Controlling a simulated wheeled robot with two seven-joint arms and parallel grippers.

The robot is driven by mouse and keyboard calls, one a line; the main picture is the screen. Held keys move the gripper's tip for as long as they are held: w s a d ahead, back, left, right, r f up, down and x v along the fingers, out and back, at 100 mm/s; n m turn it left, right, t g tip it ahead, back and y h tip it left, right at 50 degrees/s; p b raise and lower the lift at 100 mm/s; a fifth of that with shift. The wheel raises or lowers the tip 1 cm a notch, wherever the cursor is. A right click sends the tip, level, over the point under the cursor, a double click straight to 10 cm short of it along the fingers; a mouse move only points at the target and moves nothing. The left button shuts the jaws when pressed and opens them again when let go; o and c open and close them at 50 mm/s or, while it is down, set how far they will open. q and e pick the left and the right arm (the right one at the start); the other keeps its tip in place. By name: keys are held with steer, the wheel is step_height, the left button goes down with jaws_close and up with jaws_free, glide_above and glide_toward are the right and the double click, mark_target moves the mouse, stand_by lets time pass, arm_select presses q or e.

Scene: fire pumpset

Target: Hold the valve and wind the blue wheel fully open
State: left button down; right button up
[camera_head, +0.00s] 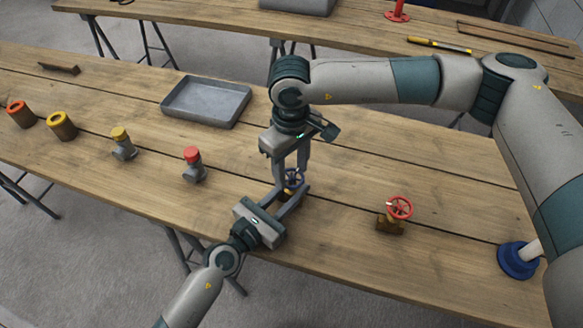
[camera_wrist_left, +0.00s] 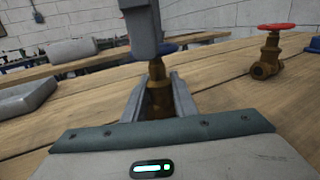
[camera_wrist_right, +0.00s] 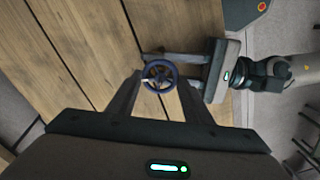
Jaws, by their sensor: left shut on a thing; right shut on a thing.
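The valve with the blue wheel stands upright on the wooden table near its front edge. Its blue wheel (camera_head: 293,179) shows in the head view and from above in the right wrist view (camera_wrist_right: 159,76). Its brass body (camera_wrist_left: 157,92) shows in the left wrist view. My left gripper (camera_head: 290,203) comes in low from the front and is shut on the brass body, one finger on each side. My right gripper (camera_head: 291,172) points down from above and is shut on the blue wheel, its fingertips at opposite sides of the rim.
A brass valve with a red wheel (camera_head: 399,208) stands to the right, with a blue-based plunger (camera_head: 518,260) beyond it. A grey tray (camera_head: 206,101) lies at the back left. A red-capped fitting (camera_head: 194,163) and a yellow-capped fitting (camera_head: 123,143) stand to the left.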

steer(key=shift+w+n, duration=0.1)
steer(key=shift+n, duration=0.7)
steer(key=o, duration=1.1)
steer(key=shift+r, duration=0.1)
step_height(320, 180, up, 12)
steer(key=shift+f, duration=0.1)
arm_select(q)
steer(key=c, duration=1.4)
jaws_free()
